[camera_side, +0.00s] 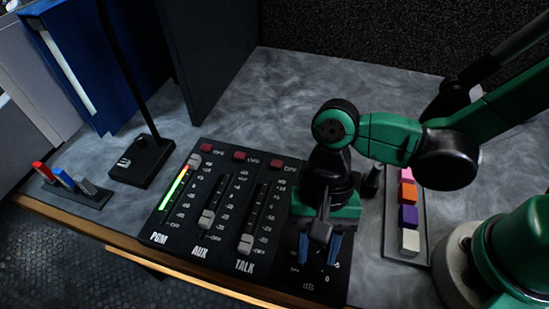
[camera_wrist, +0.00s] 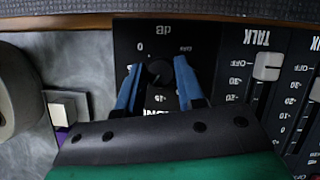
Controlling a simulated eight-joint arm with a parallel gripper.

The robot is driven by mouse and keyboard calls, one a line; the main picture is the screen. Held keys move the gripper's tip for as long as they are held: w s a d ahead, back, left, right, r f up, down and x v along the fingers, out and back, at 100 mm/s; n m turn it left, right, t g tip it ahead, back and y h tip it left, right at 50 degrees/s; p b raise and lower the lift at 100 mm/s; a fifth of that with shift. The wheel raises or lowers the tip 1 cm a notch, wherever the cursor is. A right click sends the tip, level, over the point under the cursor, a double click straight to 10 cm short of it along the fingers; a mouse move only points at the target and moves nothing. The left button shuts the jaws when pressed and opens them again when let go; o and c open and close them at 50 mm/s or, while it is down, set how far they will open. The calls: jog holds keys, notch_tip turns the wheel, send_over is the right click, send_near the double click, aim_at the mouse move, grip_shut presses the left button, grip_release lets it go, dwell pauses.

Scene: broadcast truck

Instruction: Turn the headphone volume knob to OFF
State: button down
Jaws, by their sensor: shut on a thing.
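The headphone volume knob (camera_wrist: 158,70) is a small dark round knob on the black mixer panel. In the wrist view it sits between the two blue fingers of my gripper (camera_wrist: 157,84), which is shut on it. Printed marks 0, OFF and dB show around it; the direction the knob points is hard to make out. In the side view my gripper (camera_side: 319,248) reaches down over the right end of the panel and hides the knob. An OFF mark and a dB mark show beside the fingers there.
The mixer panel (camera_side: 222,235) has PGM, AUX and TALK faders left of my gripper, with red buttons above. A tray with coloured blocks (camera_side: 408,215) lies to the right. A black-based stand (camera_side: 143,160) and a small rack of coloured pieces (camera_side: 75,187) stand left.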

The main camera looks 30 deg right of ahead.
jog(key=n+h, duration=0.1)
jog(key=n, duration=0.3)
jog(key=shift+a+n+g+h, duration=0.1)
jog(key=shift+n+g+h, duration=0.2)
jog(key=shift+g+h, duration=0.1)
jog(key=n+h, duration=0.1)
jog(key=n, duration=0.2)
jog(key=shift+a+n, duration=0.1)
jog(key=shift+n, duration=0.3)
jog(key=n+h, duration=0.2)
jog(key=n, duration=0.2)
jog(key=shift+t, duration=0.3)
jog(key=n+t+h, duration=0.1)
jog(key=n, duration=0.4)
jog(key=shift+s+a, duration=0.1)
jog(key=n+t+h, duration=0.1)
jog(key=n+t, duration=0.1)
jog(key=n, duration=0.2)
jog(key=shift+n, duration=0.3)
jog(key=n+t, duration=0.1)
jog(key=n, duration=0.2)
jog(key=shift+s+n, duration=0.15)
jog(key=shift+n, duration=0.15)
jog(key=n+t, duration=0.2)
jog(key=n, duration=0.2)
jog(key=shift+s+n+t+y, duration=0.1)
jog(key=shift+n+t+y, duration=0.4)
jog(key=shift+n, duration=1.4)
